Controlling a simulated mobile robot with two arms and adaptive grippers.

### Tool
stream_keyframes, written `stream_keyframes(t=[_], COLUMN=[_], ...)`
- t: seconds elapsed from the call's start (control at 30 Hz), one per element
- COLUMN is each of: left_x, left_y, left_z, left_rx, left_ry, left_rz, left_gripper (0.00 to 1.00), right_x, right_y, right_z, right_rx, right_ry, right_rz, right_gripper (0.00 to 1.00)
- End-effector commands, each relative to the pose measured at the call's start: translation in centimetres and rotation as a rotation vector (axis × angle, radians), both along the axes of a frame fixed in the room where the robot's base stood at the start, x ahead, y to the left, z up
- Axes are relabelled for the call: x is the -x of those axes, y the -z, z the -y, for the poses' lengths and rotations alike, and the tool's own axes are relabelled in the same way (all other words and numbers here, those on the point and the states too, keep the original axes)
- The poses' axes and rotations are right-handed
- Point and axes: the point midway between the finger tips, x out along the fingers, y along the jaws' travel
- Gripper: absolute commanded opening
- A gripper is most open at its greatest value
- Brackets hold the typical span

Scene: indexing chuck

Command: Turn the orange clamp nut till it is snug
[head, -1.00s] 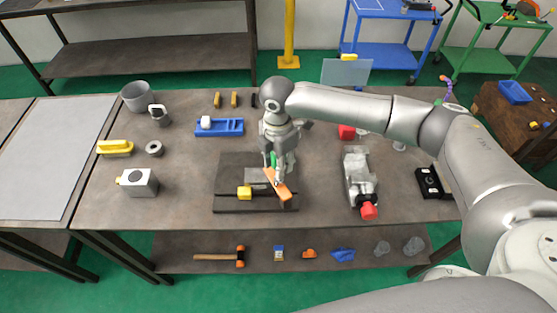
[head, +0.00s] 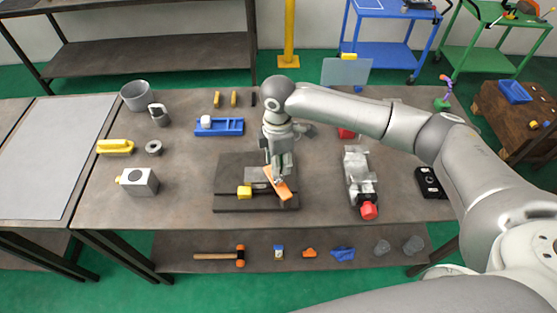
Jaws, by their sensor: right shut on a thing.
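The orange clamp nut (head: 281,189) shows in the head view as a long orange bar, lying slantwise over the right part of a dark fixture plate (head: 228,178). My right gripper (head: 278,178) reaches down from above and is shut on the orange part near its middle. The gripper hides part of the bar and the chuck beneath it. A yellow block (head: 244,192) sits on the plate, left of the orange bar. My left gripper is out of view.
On the bench (head: 190,185) stand a grey block with a round hole (head: 139,182), a blue tray (head: 219,127), and a grey vise with a red end (head: 357,175). A black box (head: 430,183) lies at the right. Bare bench separates the fixture plate from the vise.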

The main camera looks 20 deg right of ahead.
Motion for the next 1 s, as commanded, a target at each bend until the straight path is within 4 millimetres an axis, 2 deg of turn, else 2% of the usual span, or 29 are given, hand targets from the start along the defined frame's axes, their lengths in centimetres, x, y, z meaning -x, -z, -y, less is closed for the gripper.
stream_keyframes(t=[0.2, 0.53, 0.8, 1.0], left_x=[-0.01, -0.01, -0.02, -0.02], left_y=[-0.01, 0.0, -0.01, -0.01], left_z=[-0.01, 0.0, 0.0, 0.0], left_rx=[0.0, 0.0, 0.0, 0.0], left_ry=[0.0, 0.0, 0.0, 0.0], left_rz=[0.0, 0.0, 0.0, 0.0], left_gripper=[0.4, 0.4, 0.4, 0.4], right_x=[0.02, 0.0, 0.02, -0.01], right_y=[-0.01, -0.02, 0.03, -0.01], right_z=[-0.07, -0.04, -0.04, 0.01], right_rx=[-0.001, 0.0, -0.001, 0.001], right_ry=[0.178, 0.201, 0.443, 0.493], right_rz=[0.0, 0.0, -0.001, 0.0], right_gripper=[0.0, 0.0, 0.0, 0.0])
